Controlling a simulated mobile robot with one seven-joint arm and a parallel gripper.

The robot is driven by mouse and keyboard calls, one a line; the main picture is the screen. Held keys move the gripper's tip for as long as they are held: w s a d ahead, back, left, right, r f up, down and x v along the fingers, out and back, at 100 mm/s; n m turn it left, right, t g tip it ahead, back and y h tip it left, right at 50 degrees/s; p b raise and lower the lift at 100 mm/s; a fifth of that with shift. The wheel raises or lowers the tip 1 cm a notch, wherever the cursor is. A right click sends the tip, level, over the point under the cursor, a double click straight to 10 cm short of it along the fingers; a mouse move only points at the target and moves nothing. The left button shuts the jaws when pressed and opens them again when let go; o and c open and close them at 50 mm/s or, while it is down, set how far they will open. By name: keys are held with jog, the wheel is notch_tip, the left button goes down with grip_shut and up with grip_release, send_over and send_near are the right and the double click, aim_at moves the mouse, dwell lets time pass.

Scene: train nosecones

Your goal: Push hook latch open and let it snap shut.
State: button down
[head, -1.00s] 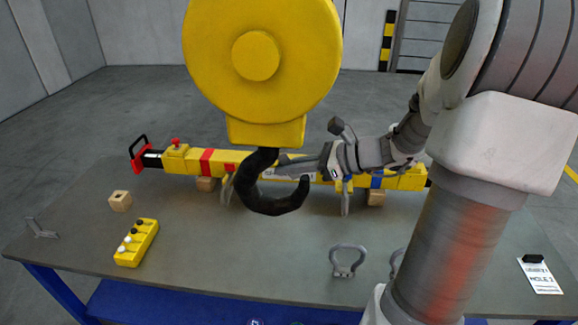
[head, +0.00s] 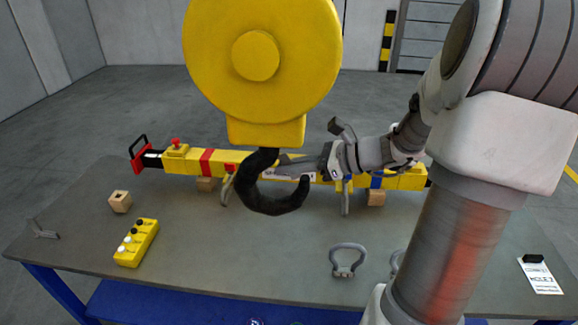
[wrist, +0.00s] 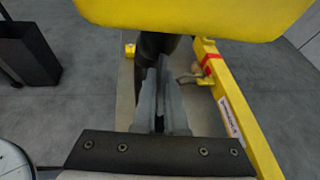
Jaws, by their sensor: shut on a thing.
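The black crane hook (head: 270,205) hangs from a round yellow pulley block (head: 265,130), its curve open to the right. My gripper (head: 284,164) reaches in from the right, with its fingertips in the hook's mouth beside the shank. In the wrist view, the dark hook (wrist: 152,46) stands just beyond my gripper (wrist: 162,72), under the yellow block. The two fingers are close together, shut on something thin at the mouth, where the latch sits. The latch itself is hidden by the fingers, so I cannot tell its angle.
A long yellow bar (head: 205,161) with red and blue bands lies on wooden blocks behind the hook. A yellow button box (head: 136,243), a wooden cube (head: 120,201) and a grey shackle (head: 347,261) are on the grey table (head: 230,245). The table's front middle is mostly clear.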

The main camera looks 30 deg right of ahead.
dwell(0.4)
jog(key=shift+a+f, duration=0.1)
jog(key=shift+f, duration=0.1)
jog(key=shift+w+t+y+b, duration=0.1)
jog(key=shift+t+y+b, duration=0.25)
jog(key=shift+t+y, duration=0.15)
jog(key=shift+r, duration=0.1)
jog(key=c, duration=1)
grip_release()
jog(key=shift+o, duration=0.2)
jog(key=v, duration=1.7)
